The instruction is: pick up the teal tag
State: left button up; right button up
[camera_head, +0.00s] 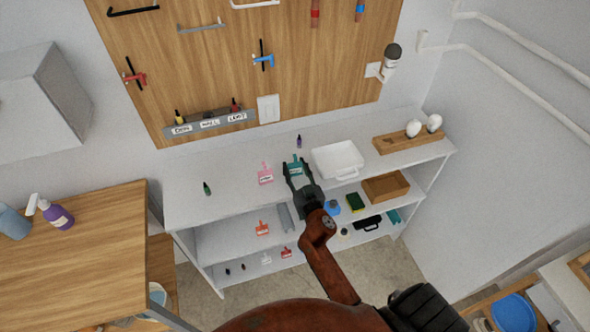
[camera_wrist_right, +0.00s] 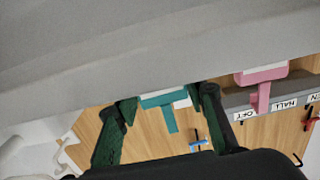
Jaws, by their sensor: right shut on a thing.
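The teal tag (camera_head: 295,168) is on the upper white shelf, right of a pink tag (camera_head: 265,174). My right gripper (camera_head: 296,172) reaches over the shelf from the front, its fingers either side of the teal tag. In the right wrist view the teal tag (camera_wrist_right: 168,107) sits between the two dark green fingertips, and the right gripper (camera_wrist_right: 168,98) is shut on it. I cannot tell whether the tag still touches the shelf. The pink tag (camera_wrist_right: 262,85) shows beside it there. My left gripper is not in view.
A white tray (camera_head: 348,174) stands right of the gripper, and a small dark purple bottle (camera_head: 299,141) behind it. A dark green bottle (camera_head: 207,188) is at the left. A pegboard (camera_head: 215,60) rises behind.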

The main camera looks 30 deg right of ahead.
jog(key=shift+c, duration=0.9)
